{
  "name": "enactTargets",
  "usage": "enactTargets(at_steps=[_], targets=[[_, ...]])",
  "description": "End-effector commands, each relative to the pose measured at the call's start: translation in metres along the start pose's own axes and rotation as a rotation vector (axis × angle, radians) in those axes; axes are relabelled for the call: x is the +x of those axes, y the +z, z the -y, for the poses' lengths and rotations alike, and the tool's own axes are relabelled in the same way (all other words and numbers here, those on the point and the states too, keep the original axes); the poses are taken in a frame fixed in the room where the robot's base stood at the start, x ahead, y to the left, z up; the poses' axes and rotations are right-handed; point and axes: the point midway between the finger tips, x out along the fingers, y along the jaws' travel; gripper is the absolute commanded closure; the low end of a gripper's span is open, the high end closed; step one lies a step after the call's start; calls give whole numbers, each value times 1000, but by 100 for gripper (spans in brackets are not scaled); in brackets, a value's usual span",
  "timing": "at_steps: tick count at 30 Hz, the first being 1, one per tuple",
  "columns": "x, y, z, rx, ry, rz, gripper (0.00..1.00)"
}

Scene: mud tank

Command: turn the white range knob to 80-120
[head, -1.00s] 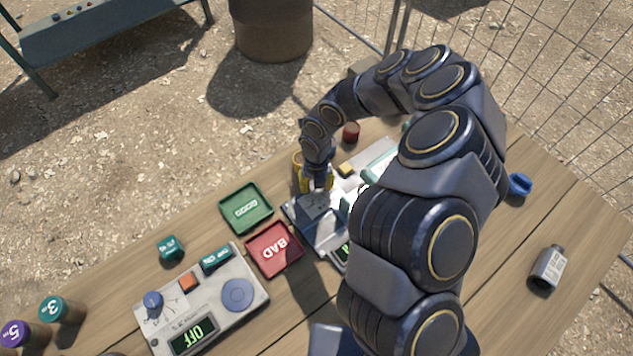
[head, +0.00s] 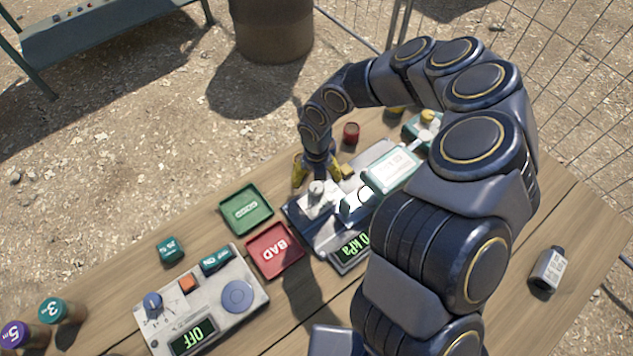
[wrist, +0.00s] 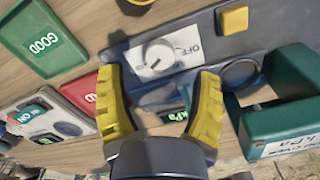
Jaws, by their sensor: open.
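The white range knob (head: 317,188) stands on a pale label plate on the grey press device (head: 297,212). In the wrist view the knob (wrist: 159,54) shows a small dark pointer mark toward its lower side, and OFF is printed right of it. The other range markings are too small to read. My gripper (head: 314,172) has yellow fingers, spread open and empty. In the wrist view my gripper (wrist: 158,76) has its fingertips either side of and just below the knob, apart from it. The device's green display (head: 352,247) reads 0 kPa.
A yellow button (head: 347,171) and a green-and-white unit (head: 392,172) sit close to the knob. A second panel (head: 201,300) reads OFF. A red cap (head: 351,132) stands behind.

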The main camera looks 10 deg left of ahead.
Motion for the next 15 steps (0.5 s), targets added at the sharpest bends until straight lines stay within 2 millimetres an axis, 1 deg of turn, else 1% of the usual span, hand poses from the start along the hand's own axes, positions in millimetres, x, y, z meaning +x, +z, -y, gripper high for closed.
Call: enactTargets(at_steps=[1,6,12,15], targets=[[-13,2,-1,0,6,9,36],[-46,2,-1,1,5,9,36],[-73,2,0,3,3,7,36],[-80,1,0,2,1,4,36]])
